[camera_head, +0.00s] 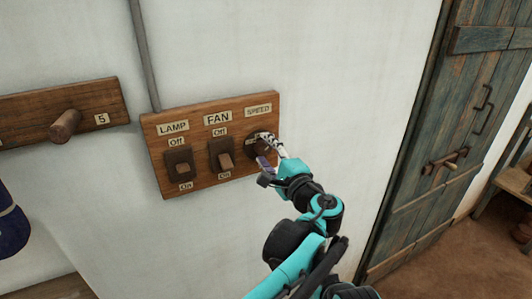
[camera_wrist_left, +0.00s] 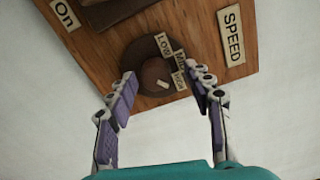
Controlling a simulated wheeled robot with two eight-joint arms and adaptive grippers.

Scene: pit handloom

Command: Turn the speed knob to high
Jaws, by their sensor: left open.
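The speed knob (camera_wrist_left: 153,72) is a round dark brown dial on a wooden switch board (camera_head: 216,106). Low, Mid and High labels curve around one side of it in the left wrist view. A short pale mark (camera_wrist_left: 163,85) shows on its face; I cannot tell exactly which label it points to. My left gripper (camera_head: 266,152) is at the knob, under the SPEED label (camera_head: 258,110), and largely covers it in the head view. In the left wrist view its open fingers (camera_wrist_left: 161,80) stand on either side of the knob, with space between. My right gripper is out of view.
Beside the knob are the fan switch (camera_head: 222,155) and lamp switch (camera_head: 180,168). A wooden peg (camera_head: 65,126) sticks out of a rail farther left. A plank door (camera_head: 426,150) stands at right. The white wall between board and door is bare.

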